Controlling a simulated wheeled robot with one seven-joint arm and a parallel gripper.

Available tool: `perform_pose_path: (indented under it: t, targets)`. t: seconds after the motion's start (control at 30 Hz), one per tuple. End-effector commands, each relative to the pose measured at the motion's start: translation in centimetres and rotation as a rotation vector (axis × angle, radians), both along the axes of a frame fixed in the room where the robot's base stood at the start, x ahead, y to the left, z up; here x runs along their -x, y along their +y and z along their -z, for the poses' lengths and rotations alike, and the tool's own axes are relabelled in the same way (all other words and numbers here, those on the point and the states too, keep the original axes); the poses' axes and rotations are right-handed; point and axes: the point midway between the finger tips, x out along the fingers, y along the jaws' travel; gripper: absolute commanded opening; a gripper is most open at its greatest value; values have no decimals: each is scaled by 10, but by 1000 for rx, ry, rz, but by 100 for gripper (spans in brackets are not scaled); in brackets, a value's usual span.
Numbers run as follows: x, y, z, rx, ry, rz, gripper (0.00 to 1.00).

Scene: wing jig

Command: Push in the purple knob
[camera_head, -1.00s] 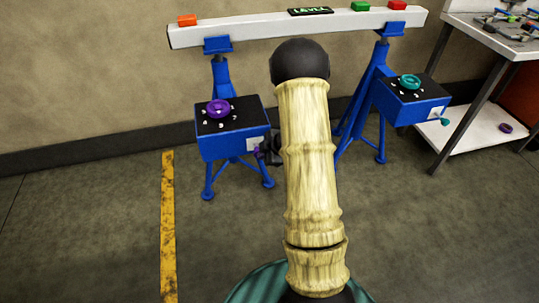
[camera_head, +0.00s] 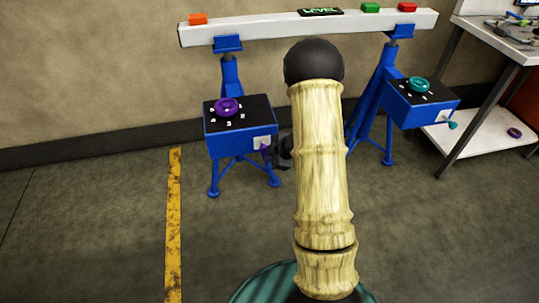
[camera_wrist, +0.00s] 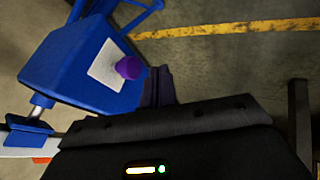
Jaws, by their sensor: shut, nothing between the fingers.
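The purple knob (camera_wrist: 129,67) is a small knob on a white plate on the side of the left blue box. It shows small in the head view (camera_head: 264,147). My gripper (camera_wrist: 158,80) is shut and empty, its dark fingers close beside the knob in the wrist view. I cannot tell whether they touch it. In the head view my gripper (camera_head: 281,153) is just right of the knob, partly hidden behind my arm. A larger purple dial (camera_head: 228,107) sits on top of the same box (camera_head: 226,147).
A second blue box (camera_head: 428,108) with a teal dial and teal side knob is on the right stand. A long white beam (camera_head: 262,29) spans both stands. A workbench (camera_head: 490,40) stands at the far right. A yellow floor line (camera_head: 173,230) runs at left.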

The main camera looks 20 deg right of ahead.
Motion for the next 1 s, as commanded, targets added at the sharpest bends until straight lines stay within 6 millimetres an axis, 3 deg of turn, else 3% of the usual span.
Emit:
perform_pose_path:
  t: [0.5, 1.0]
  targets:
    - [55, -25, -74, 1, 4, 3, 0]
    - [60, -27, -79, 0, 5, 0, 0]
